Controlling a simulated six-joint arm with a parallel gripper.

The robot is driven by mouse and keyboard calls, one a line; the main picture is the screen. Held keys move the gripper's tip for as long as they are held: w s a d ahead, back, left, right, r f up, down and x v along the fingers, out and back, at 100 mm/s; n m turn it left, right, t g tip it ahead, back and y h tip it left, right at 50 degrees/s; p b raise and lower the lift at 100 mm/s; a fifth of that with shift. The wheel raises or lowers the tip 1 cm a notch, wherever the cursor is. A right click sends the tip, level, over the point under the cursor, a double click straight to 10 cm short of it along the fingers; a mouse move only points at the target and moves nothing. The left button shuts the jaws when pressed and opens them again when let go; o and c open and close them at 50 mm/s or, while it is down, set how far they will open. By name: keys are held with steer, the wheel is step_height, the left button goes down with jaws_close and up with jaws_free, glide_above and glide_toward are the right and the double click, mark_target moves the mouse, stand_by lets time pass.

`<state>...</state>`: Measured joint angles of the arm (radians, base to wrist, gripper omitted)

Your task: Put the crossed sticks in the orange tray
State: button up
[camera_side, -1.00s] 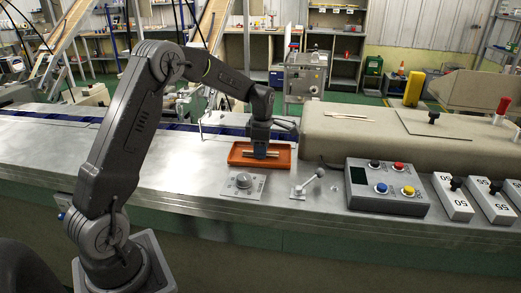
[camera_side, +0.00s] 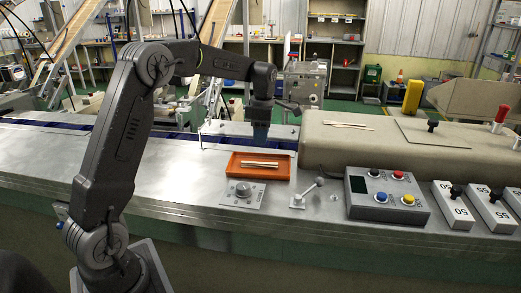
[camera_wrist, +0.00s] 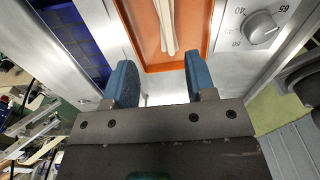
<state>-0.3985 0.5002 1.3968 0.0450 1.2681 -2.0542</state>
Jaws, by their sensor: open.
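The orange tray (camera_side: 283,174) lies on the metal counter, and the wrist view shows part of it (camera_wrist: 205,30). Pale wooden sticks (camera_side: 260,164) lie inside the tray, close together. They also show in the wrist view (camera_wrist: 166,25), where they run up out of the frame, so I cannot see their far ends. My gripper (camera_side: 261,140) is above and behind the tray's back edge, apart from the sticks. In the wrist view my gripper (camera_wrist: 160,80) has its two blue fingers spread wide with nothing between them.
A dial plate (camera_side: 243,193) and a small lever (camera_side: 308,188) stand in front of the tray. A control box (camera_side: 386,192) is to the right. More sticks (camera_side: 347,125) lie on the beige cover (camera_side: 318,145). A blue conveyor (camera_side: 190,126) runs behind. The counter left of the tray is clear.

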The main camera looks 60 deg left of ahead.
steer(key=s+d+r+m+t, duration=0.3)
steer(key=s+d+r+m, duration=0.7)
steer(key=s+d+m, duration=0.3)
steer(key=s+d+f+m+t, duration=0.1)
steer(key=s+d+f+m, duration=0.1)
steer(key=s+m, duration=0.4)
steer(key=s+d+f+m+t, duration=0.2)
steer(key=s+d+m, duration=0.3)
steer(key=s+m, duration=0.2)
steer(key=shift+f+m, duration=0.3)
steer(key=shift+m, duration=0.7)
steer(key=shift+o, duration=0.2)
